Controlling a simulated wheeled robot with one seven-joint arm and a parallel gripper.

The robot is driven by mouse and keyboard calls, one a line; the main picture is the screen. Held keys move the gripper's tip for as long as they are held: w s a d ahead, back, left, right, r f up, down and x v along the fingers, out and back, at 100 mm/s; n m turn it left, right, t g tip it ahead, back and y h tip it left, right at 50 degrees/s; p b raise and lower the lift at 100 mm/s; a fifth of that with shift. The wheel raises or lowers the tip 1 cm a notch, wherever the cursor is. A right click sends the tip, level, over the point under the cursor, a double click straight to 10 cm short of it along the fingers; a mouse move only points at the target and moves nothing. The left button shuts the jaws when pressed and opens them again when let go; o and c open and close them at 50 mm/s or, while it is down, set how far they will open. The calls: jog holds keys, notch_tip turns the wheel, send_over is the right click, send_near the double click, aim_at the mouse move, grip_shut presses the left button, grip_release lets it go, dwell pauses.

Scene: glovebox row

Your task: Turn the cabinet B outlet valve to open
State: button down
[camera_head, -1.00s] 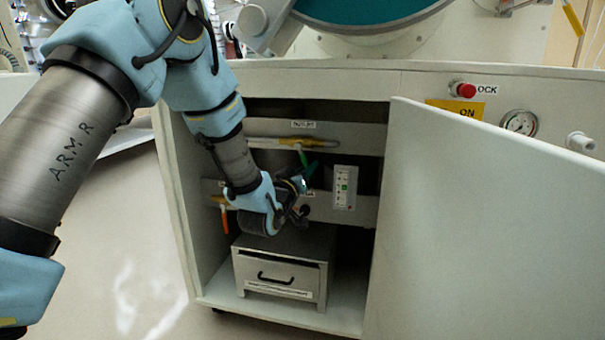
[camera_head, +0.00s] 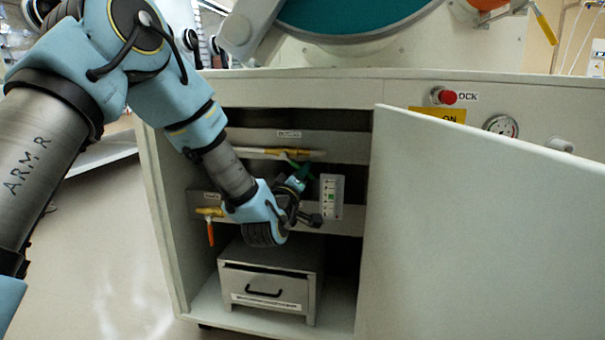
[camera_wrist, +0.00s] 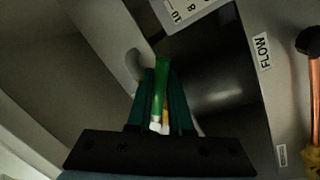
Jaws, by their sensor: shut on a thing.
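The valve with the green lever (camera_head: 293,161) sits on the upper pipe (camera_head: 262,152) inside the open cabinet. I take it for the outlet valve, but the small label above it (camera_head: 289,134) is too blurred to read. My gripper (camera_head: 302,174) is at this lever, with its teal fingers around it. In the wrist view the green lever (camera_wrist: 160,88) lies between the two fingers of my gripper (camera_wrist: 161,78), which is shut on it. The valve body is mostly hidden there, and my wrist partly covers the area in the head view.
A lower valve with an orange handle (camera_head: 210,232) hangs at left. A white indicator panel (camera_head: 331,197) is close right of my gripper. A metal drawer box (camera_head: 265,284) stands below. The open cabinet door (camera_head: 470,230) blocks the right. A FLOW label (camera_wrist: 264,53) shows in the wrist view.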

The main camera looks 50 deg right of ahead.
jog(key=c, duration=0.8)
grip_release()
jog(key=shift+c, duration=0.2)
jog(key=p+v, duration=0.2)
jog(key=v, duration=0.8)
jog(key=shift+s+a, duration=0.15)
jog(key=shift+a, duration=0.2)
jog(key=shift+f, duration=0.1)
jog(key=shift+c, duration=0.2)
